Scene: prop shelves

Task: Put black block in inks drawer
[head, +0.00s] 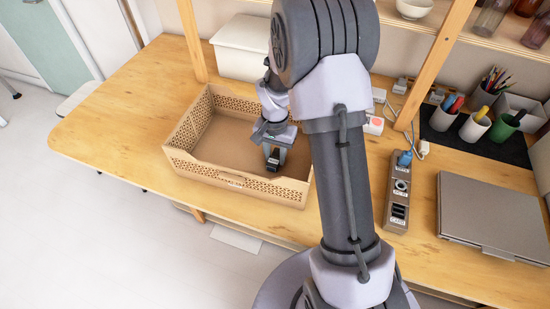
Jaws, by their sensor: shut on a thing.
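My gripper (275,156) points down inside the right part of an open tan box (212,172) with perforated walls. It is shut on a small black block (273,160), which shows at the fingertips. I cannot tell whether the block touches the box floor. The box looks like an open drawer standing on the wooden table, and the rest of its visible floor is bare. A marking on its front wall is too small to read. My arm hides part of the box's right side.
A white lidded bin (240,47) stands behind the box. To the right are a power strip (397,190), a closed grey laptop (492,215) and pen cups (477,124) on a black mat. Wooden shelf posts rise behind. The table's left end is clear.

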